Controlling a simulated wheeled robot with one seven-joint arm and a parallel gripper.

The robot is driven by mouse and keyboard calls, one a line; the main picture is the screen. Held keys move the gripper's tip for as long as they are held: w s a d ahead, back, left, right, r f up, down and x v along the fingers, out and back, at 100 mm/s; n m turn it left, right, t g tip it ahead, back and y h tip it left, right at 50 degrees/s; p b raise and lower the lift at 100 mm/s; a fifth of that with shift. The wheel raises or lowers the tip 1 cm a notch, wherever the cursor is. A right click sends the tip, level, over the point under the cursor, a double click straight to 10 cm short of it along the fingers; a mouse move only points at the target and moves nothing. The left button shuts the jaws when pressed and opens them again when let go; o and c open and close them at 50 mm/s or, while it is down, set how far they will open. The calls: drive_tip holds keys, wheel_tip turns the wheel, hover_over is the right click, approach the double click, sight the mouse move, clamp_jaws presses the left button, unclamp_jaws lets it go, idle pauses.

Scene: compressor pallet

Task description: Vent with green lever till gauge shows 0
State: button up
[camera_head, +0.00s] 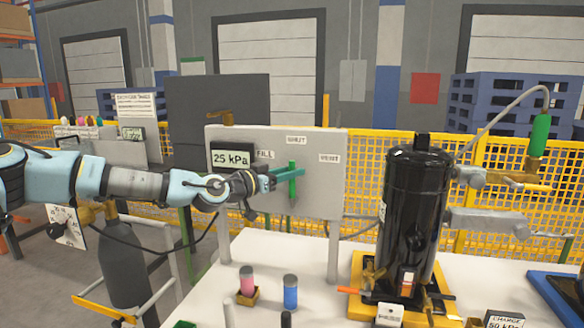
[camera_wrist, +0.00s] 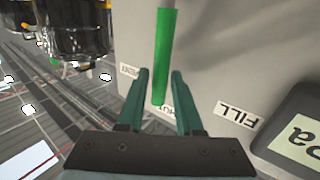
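The green lever (camera_head: 293,188) stands about upright on the grey panel (camera_head: 318,205), its top end below the SHUT label (camera_head: 296,140). The gauge (camera_head: 231,158) on the panel reads 25 kPa. The FILL label (camera_head: 264,154) is left of SHUT and the VENT label (camera_head: 329,159) is right. My gripper (camera_head: 285,174) reaches in from the left to the lever's upper part. In the wrist view, the fingers of my gripper (camera_wrist: 160,76) are apart, with the lever (camera_wrist: 164,50) between them in the picture and a gap on each side. Its depth between the fingers is unclear.
A black compressor (camera_head: 414,210) stands on a yellow base on the white table (camera_head: 330,275), right of the panel. Pink and blue bottles (camera_head: 291,292) stand at the table's front. A yellow mesh fence (camera_head: 365,160) runs behind. Space right of the lever looks clear.

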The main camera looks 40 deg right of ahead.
drive_tip(key=shift+d, duration=0.3)
clamp_jaws()
idle(1.3)
